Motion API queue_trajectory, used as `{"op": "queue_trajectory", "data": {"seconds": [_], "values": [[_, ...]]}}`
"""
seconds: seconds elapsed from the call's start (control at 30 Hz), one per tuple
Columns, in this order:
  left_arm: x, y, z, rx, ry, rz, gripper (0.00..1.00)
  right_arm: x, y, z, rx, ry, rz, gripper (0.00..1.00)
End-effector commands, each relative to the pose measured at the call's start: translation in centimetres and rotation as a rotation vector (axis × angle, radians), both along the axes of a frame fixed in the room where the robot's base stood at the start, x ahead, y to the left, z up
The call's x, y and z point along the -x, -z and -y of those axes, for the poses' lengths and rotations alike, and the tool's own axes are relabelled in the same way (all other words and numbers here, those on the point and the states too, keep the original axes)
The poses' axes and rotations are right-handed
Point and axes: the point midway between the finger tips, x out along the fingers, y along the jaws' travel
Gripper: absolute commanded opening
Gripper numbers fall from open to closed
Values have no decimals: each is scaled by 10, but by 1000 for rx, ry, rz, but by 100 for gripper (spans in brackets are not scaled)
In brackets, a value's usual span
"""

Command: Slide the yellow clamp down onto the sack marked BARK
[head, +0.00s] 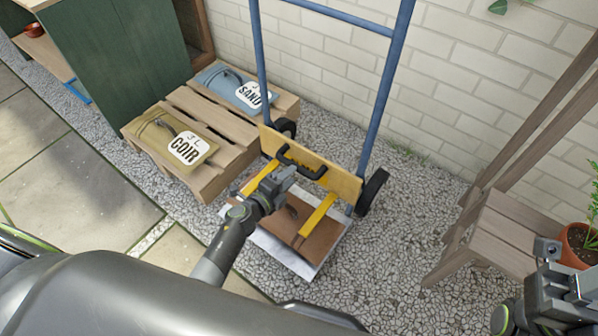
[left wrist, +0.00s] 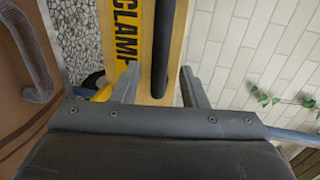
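The yellow clamp (head: 338,183) is a board across the blue hand truck, with a black handle (head: 302,164) and yellow arms reaching forward above a brown sack (head: 325,235). The sack lies on the truck's toe plate; I cannot read a BARK mark on it. In the left wrist view the clamp board (left wrist: 120,45) reads CLAMP, and the handle's dark bar (left wrist: 163,45) runs down between my fingers. My left gripper (head: 284,178) is open at the handle, fingers on either side of the bar, with gaps. My right gripper (head: 563,268) is at the lower right, away from the truck.
A wooden pallet (head: 205,108) left of the truck carries a COIR sack (head: 160,135) and a SAND sack (head: 222,85). A wooden bench (head: 505,228) with a potted plant (head: 580,245) stands at right. A brick wall (head: 330,70) is behind. Gravel lies between truck and bench.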

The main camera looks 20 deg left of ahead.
Motion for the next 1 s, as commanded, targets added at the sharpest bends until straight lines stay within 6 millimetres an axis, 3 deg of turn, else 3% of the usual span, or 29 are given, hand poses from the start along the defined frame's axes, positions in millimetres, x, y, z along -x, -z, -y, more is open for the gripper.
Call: {"op": "queue_trajectory", "data": {"seconds": [0.1, 0.3, 0.7, 1.0], "values": [[-23, 8, 8, 1, 0, 2, 39, -1, 12, -1, -10, 13, 13, 41], [-45, 12, 16, 1, 0, 1, 39, -2, 19, -2, -16, 32, 24, 41], [-51, 11, 18, 1, -1, 0, 39, -3, 17, -2, -34, 38, 42, 41], [-51, 11, 18, 1, 0, 0, 1, -3, 17, -3, -31, 36, 39, 41]]}}
